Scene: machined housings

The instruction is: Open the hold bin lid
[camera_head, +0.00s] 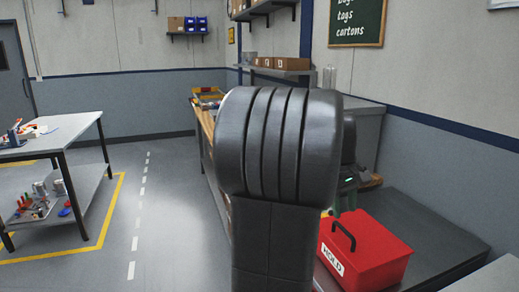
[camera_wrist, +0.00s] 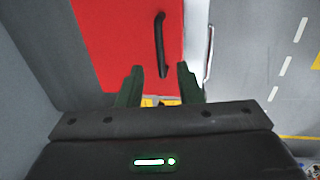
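The red hold bin (camera_head: 385,262) stands on the dark bench at the lower right of the head view, with a white "HOLD" label on its front. Its lid looks shut. A black bar handle (camera_head: 343,236) stands on the lid and also shows in the wrist view (camera_wrist: 160,45), above the red lid (camera_wrist: 120,40). My gripper (camera_wrist: 160,82) is open and empty, its fingertips apart and just short of the handle's lower end in the wrist picture. In the head view my gripper (camera_head: 347,200) is partly hidden behind my arm, near the bin's far edge.
The dark bench top (camera_head: 425,225) is clear right of the bin, against the wall. A long bench with a yellow-edged tray (camera_head: 207,95) runs behind. A worktable (camera_head: 60,135) stands at left, with open floor between. My arm blocks the middle.

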